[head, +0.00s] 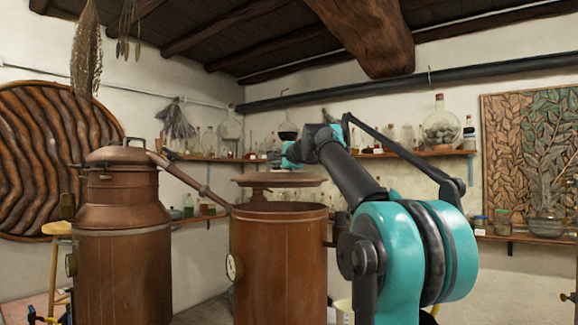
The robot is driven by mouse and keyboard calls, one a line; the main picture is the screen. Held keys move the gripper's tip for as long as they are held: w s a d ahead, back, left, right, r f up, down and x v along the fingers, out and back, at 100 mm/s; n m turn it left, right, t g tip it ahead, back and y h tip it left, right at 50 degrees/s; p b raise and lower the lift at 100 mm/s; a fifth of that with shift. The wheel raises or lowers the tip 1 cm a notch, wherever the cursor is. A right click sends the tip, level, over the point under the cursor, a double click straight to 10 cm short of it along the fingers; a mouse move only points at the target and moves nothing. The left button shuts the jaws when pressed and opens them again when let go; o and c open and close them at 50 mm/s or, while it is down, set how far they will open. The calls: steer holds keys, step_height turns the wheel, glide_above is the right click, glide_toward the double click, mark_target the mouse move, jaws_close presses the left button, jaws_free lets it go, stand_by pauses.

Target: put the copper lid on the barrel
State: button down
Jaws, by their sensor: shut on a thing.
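The copper lid (305,181) is a wide, shallow disc in the head view, held roughly level above the open top of the copper barrel (280,265). A gap shows between the lid and the barrel's rim. A small round copper piece shows in that gap, under the left half of the lid. My gripper (287,165) is at the far end of my arm, just above the middle of the lid, and is shut on it. Its fingertips are small and hard to make out.
A copper still (122,240) stands left of the barrel, and its pipe (185,180) slopes down to the barrel's upper left edge. A round gauge (234,267) sits on the barrel's front left. Shelves with bottles (440,128) line the walls behind. A wooden stool (57,232) is far left.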

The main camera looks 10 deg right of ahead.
steer(key=shift+d+f, duration=0.15)
steer(key=shift+f, duration=1.8)
steer(key=shift+f, duration=0.15)
steer(key=shift+f, duration=1.05)
steer(key=shift+f, duration=0.3)
steer(key=shift+s+f, duration=0.1)
steer(key=shift+f, duration=0.6)
steer(key=shift+f, duration=0.2)
stand_by(0.6)
steer(key=c, duration=1.6)
jaws_free()
